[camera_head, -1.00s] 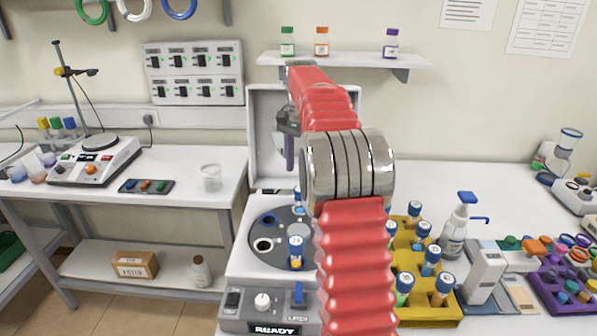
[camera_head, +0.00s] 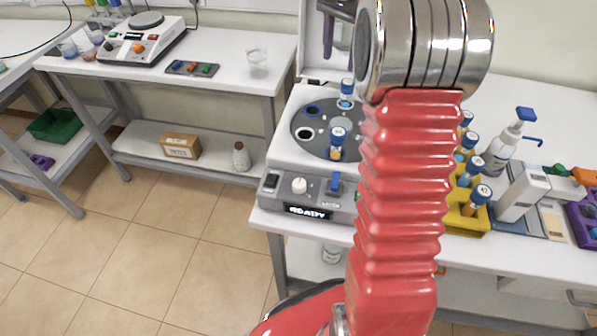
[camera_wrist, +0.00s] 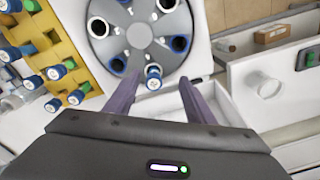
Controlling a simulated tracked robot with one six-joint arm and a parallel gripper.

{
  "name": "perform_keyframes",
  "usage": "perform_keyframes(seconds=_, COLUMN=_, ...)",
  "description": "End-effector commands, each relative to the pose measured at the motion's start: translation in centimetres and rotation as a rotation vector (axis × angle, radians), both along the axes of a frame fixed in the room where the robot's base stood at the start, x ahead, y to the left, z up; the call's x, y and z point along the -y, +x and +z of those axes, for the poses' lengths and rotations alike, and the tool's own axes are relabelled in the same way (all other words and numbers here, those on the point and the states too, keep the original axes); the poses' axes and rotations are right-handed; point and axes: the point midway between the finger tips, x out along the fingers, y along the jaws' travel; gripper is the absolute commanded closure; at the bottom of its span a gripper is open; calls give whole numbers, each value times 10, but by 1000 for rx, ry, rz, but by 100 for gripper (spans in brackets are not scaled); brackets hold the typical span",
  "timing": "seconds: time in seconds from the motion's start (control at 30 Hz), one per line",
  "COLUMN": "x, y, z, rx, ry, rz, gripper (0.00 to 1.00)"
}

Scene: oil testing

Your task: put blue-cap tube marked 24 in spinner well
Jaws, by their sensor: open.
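The spinner (camera_head: 285,187) has a grey rotor (camera_head: 318,122), also in the wrist view (camera_wrist: 141,35). A blue-cap tube (camera_head: 338,142) stands upright in the rotor's front; its small cap number looks like 24. Another blue-cap tube (camera_head: 346,92) is at the rotor's back; its number is unreadable. In the wrist view a blue-capped tube (camera_wrist: 153,76) lies between and just beyond the fingertips of my open, empty gripper (camera_wrist: 157,82). A white-rimmed well (camera_head: 305,133) and a blue-rimmed well (camera_head: 313,109) are empty. My arm hides the rotor's right side.
A yellow rack (camera_head: 463,218) with several blue-cap tubes stands right of the spinner, partly behind my arm. A pump bottle (camera_head: 505,145) and a purple rack (camera_head: 585,222) are farther right. The spinner's raised lid (camera_head: 312,45) stands behind the rotor. A beaker (camera_head: 257,64) is on the left bench.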

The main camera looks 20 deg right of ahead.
Motion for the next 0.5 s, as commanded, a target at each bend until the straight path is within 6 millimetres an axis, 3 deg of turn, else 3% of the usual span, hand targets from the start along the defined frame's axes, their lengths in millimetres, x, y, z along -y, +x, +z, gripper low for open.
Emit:
perform_keyframes(seconds=0.2, x=-49, y=-28, z=24, rx=54, ry=-31, rz=153, gripper=50)
perform_keyframes(seconds=0.5, x=-107, y=-76, z=39, rx=122, ry=-75, rz=357, gripper=50)
